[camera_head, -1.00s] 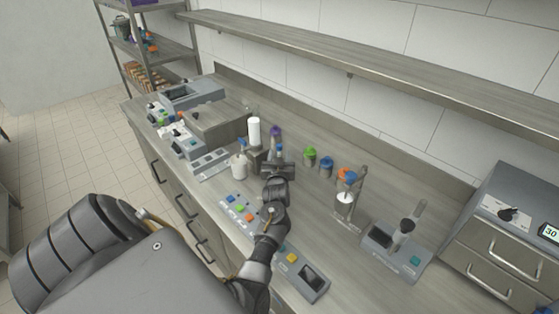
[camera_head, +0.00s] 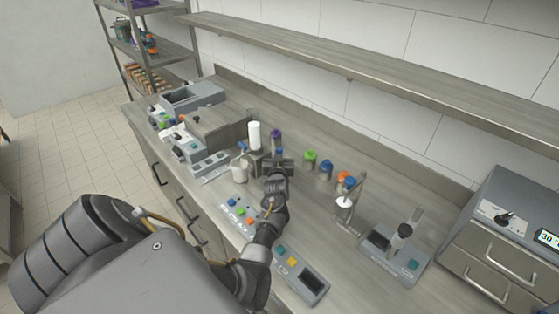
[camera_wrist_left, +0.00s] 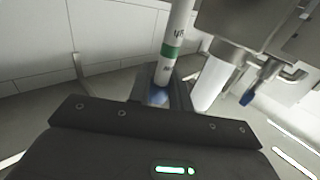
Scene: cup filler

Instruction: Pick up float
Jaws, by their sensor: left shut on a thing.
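My left gripper (camera_head: 277,165) is over the middle of the bench in the head view, with its arm coming from the lower left. In the left wrist view its fingers (camera_wrist_left: 160,98) are shut around the blue lower part of the float (camera_wrist_left: 157,96). The float's white stem (camera_wrist_left: 178,28) with a green band rises upright above the fingers. In the head view the float is mostly hidden by the gripper, and I cannot make it out clearly. My right gripper is not in view.
A white cylinder (camera_head: 254,134) and a purple-topped jar (camera_head: 276,136) stand just beyond the gripper. Green- (camera_head: 310,158) and blue-topped jars (camera_head: 325,168) stand to the right. A button panel (camera_head: 300,278) lies near the front edge. A wall shelf (camera_head: 380,72) runs above.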

